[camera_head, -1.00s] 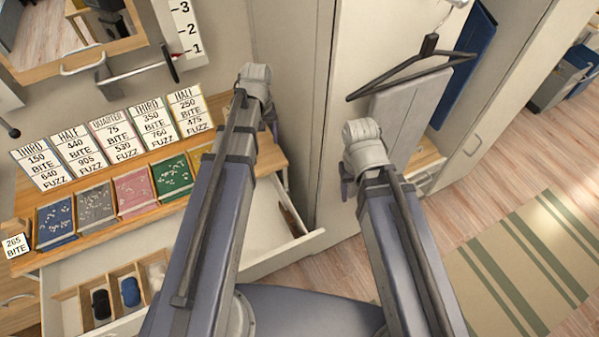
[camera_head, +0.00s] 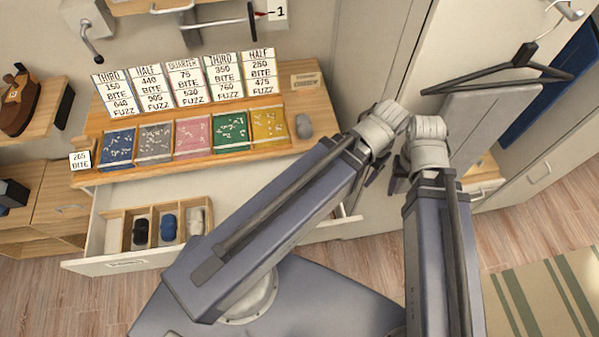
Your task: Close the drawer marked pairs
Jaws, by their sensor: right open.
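A wide pale drawer (camera_head: 85,266) stands open below the wooden desk top. A label (camera_head: 127,263) on its front is too small to read. Inside, on the left, is a wooden divider (camera_head: 126,234) holding rolled dark, blue and grey items. My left arm crosses in front of the drawer and hides its middle and right part. My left gripper (camera_head: 372,176) is past the drawer's right end, pointing away from me, and its fingers are mostly hidden. My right gripper (camera_head: 398,178) is just right of it, open, near the tall cabinet and apart from the drawer.
A wooden cabinet (camera_head: 60,200) is at the left. A dark hanger (camera_head: 500,75) hangs at the right. A striped rug (camera_head: 550,300) lies on the floor.

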